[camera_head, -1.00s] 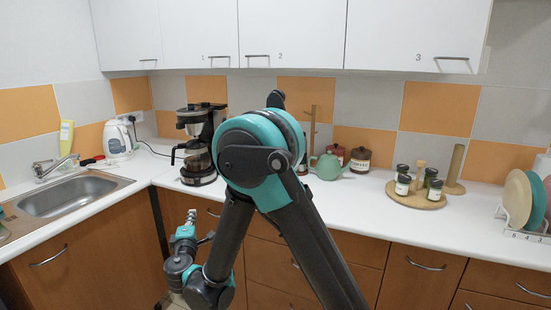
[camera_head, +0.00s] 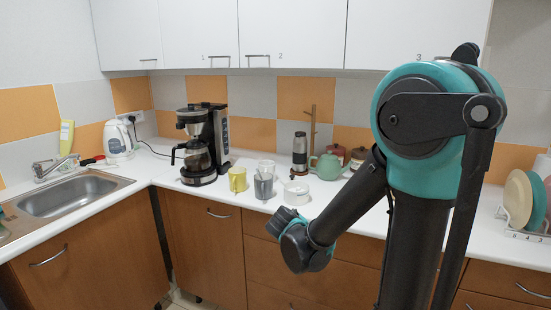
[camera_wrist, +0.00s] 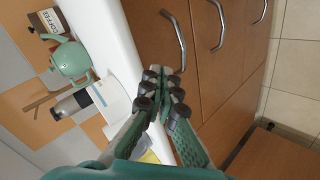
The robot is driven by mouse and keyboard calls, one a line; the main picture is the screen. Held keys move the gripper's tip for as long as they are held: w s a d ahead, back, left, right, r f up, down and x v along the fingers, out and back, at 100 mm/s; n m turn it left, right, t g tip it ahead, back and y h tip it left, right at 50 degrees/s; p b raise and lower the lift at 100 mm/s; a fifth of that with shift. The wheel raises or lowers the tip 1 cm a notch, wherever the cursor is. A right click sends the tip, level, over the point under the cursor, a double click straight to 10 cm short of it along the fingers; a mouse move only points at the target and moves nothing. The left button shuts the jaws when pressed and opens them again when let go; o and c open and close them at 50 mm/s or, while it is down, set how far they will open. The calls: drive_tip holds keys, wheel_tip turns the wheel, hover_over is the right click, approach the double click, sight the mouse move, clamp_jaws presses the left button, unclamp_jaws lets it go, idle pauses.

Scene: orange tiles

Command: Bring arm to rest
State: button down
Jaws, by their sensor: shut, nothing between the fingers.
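My dark and teal arm stands at the right of the head view, folded, with its lower links hanging in front of the counter (camera_head: 330,205). In the wrist view my gripper (camera_wrist: 163,80) is shut, its fingertips together with nothing between them. It shows over the counter's front edge and the brown drawer fronts (camera_wrist: 215,65). I cannot make out the fingers clearly in the head view.
A yellow mug (camera_head: 238,180), a glass (camera_head: 264,183) and a white cup (camera_head: 296,192) stand near the counter's front. Behind are a coffee maker (camera_head: 203,145), a flask (camera_head: 299,152) and a green teapot (camera_head: 327,167). A dish rack with plates (camera_head: 518,200) is at the right.

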drive_tip(key=s+d+f+m+g+y, duration=0.1)
drive_tip(key=s+d+f+m, duration=0.1)
drive_tip(key=s, duration=0.4)
drive_tip(key=s+d+f+m+g+y, duration=0.1)
drive_tip(key=s+d+f+m+g, duration=0.1)
drive_tip(key=s, duration=0.5)
drive_tip(key=s+d+f+m+g+y, duration=0.1)
drive_tip(key=s+d+f+m+g, duration=0.1)
drive_tip(key=s+d+f+m, duration=0.1)
drive_tip(key=s+d+m, duration=0.1)
drive_tip(key=s+d, duration=0.1)
drive_tip(key=s, duration=0.1)
drive_tip(key=shift+s+d+y, duration=0.4)
